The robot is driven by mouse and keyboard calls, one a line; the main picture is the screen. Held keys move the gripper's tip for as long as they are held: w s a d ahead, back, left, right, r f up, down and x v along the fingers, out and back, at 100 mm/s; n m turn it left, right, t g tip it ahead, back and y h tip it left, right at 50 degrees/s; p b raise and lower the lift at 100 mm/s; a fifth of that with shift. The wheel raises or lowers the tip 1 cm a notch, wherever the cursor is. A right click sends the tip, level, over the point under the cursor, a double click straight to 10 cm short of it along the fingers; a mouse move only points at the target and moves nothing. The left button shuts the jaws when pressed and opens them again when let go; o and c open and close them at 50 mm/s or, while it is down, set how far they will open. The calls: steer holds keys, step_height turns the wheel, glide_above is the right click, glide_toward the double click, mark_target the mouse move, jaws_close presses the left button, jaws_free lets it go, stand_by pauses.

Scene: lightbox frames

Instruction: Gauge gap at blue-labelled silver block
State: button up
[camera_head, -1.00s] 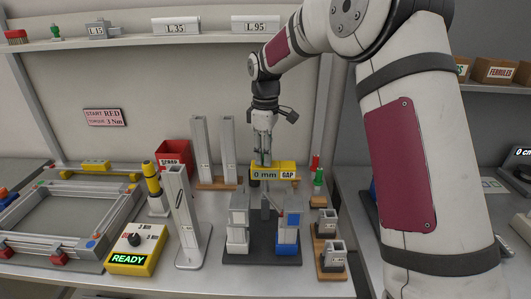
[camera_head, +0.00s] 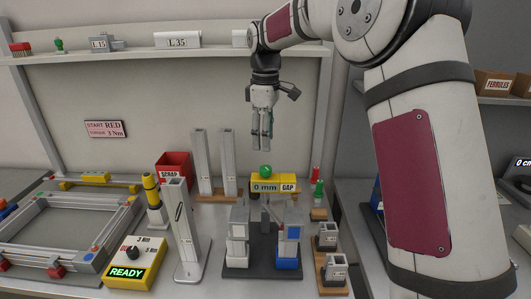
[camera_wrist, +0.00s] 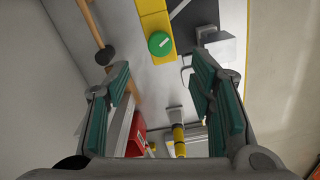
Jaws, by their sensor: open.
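The yellow gap gauge (camera_head: 272,180) has a "0 mm GAP" face and a green round top (camera_head: 265,171). It sits above the middle of a dark stand (camera_head: 235,270). The silver block with the blue label (camera_head: 292,233) stands at the right of the stand, on a blue foot. Another silver block (camera_head: 238,232) stands at the left. My gripper (camera_head: 261,146) points down above the gauge, open and empty, apart from it. In the wrist view the green top (camera_wrist: 160,43) shows between my fingers. The gauge's lower part is partly hidden behind its face.
Tall silver profiles (camera_head: 186,232) stand left and behind. A yellow "READY" box (camera_head: 135,262), a red scrap bin (camera_head: 173,166) and a yellow-topped tool (camera_head: 151,190) are to the left. Small blocks on wooden bases (camera_head: 334,268) are at the right. A shelf (camera_head: 120,53) runs above.

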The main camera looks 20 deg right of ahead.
steer(key=shift+r, duration=1.4)
steer(key=s+r+m+t, duration=0.1)
steer(key=s+r+m, duration=0.2)
steer(key=s, duration=0.6)
steer(key=s+r+m+t, duration=0.2)
steer(key=s+r, duration=0.2)
steer(key=s, duration=0.4)
steer(key=s+f+m+t, duration=0.1)
steer(key=s+f+m, duration=0.2)
steer(key=s, duration=0.6)
steer(key=s+f+m+t, duration=0.1)
steer(key=s+f+m, duration=0.2)
steer(key=s, duration=0.6)
steer(key=shift+d+f, duration=0.15)
steer(key=shift+f, duration=0.2)
steer(key=shift+r, duration=0.1)
